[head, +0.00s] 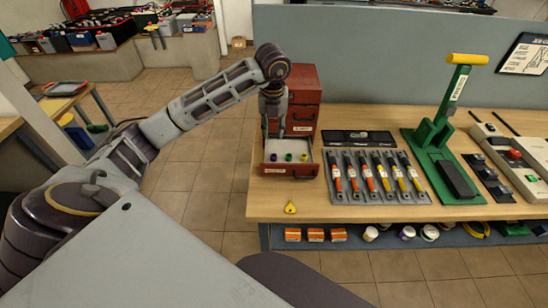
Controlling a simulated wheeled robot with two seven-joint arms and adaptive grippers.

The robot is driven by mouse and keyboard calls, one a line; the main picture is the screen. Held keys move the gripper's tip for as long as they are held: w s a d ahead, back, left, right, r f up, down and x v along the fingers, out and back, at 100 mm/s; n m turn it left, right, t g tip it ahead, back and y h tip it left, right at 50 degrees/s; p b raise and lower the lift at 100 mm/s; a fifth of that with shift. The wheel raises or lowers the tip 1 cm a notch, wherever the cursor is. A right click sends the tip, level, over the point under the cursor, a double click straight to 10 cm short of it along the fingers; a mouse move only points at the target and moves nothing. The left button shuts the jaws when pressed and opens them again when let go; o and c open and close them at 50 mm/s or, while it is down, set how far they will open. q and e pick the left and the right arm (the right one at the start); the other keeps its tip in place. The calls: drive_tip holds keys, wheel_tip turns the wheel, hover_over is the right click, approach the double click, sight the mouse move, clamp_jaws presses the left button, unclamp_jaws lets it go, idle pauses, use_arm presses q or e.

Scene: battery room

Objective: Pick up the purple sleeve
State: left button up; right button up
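The purple sleeve (273,157) is a small piece in the left part of an open red drawer (290,172). A green sleeve (289,158) and a yellow one (304,157) sit to its right in the same drawer. My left gripper (280,134) points down over the back of the drawer, above and apart from the sleeves as far as I can see. It is small and seen edge-on, so I cannot tell whether its fingers are open or shut. My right gripper is not in view.
The drawer belongs to a red cabinet (305,90) on a wooden bench (350,210). To its right are a grey tray (345,196) of orange and yellow-handled tools and a green press (440,140). A yellow tag-like piece (290,207) lies near the bench's front edge.

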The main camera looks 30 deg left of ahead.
use_arm(q)
hover_over(274, 154)
drive_tip(key=s, duration=0.2)
drive_tip(key=f, duration=0.7)
drive_tip(key=shift+w+d+f+p, duration=0.25)
drive_tip(key=shift+d+f+p, duration=0.05)
drive_tip(key=shift+d+f, duration=0.05)
drive_tip(key=shift+f, duration=0.55)
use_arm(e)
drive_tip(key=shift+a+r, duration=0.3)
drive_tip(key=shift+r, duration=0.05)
use_arm(q)
drive_tip(key=shift+w+f+p, duration=0.15)
drive_tip(key=shift+f+p, duration=0.35)
drive_tip(key=shift+f, duration=1.4)
drive_tip(key=shift+w+a+f, duration=0.1)
drive_tip(key=shift+f, duration=0.5)
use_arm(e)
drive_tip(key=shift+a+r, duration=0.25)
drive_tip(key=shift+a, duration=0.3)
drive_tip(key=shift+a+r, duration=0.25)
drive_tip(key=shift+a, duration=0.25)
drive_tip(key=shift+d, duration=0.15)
